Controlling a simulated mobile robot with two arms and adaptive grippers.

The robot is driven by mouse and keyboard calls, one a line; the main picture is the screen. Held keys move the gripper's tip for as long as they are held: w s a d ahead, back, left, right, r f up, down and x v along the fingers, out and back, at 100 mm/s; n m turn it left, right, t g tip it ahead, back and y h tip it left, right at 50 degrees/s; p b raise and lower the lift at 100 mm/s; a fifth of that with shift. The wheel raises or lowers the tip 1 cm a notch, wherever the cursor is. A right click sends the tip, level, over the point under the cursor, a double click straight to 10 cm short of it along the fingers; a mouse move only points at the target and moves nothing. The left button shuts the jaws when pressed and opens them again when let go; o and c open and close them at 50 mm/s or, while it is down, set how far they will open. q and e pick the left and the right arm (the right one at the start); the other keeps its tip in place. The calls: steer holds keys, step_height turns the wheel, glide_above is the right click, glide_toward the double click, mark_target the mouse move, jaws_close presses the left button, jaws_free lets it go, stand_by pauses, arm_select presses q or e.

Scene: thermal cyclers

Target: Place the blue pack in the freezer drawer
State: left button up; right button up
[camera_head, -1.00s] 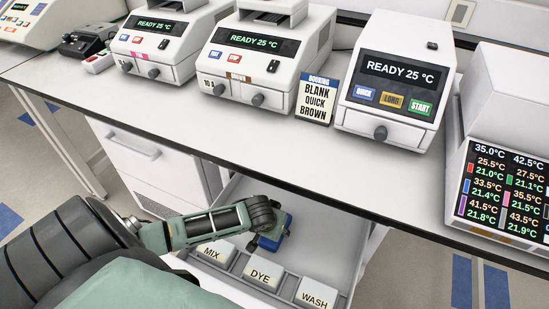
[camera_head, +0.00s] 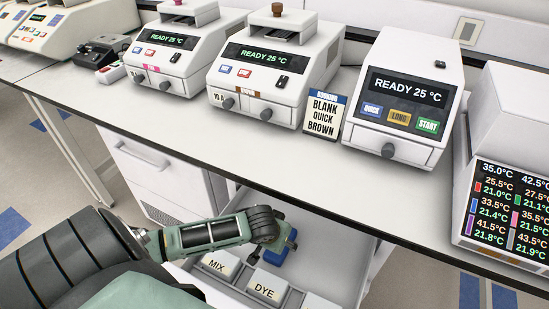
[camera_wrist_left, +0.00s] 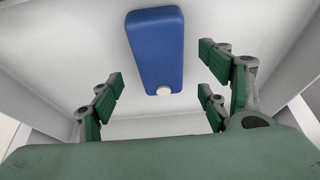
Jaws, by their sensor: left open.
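In the head view, only parts of the blue pack (camera_head: 272,257) show below and beside my left wrist. My left gripper (camera_wrist_left: 158,90) is open, its green fingers spread to both sides of the pack's capped end, with nothing between them. In the head view, the left gripper (camera_head: 266,238) is over the drawer, mostly hidden by its own wrist. My right gripper is in neither view.
Blocks labelled MIX (camera_head: 217,264) and DYE (camera_head: 265,289) sit at the drawer's near side. The bench edge (camera_head: 250,178) runs above the drawer. Thermal cyclers (camera_head: 405,100), a sign (camera_head: 322,115) and a temperature display (camera_head: 505,210) stand on the bench.

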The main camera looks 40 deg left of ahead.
arm_select(q)
steer(key=v, duration=0.8)
steer(key=shift+p, duration=0.4)
steer(key=shift+s, duration=0.15)
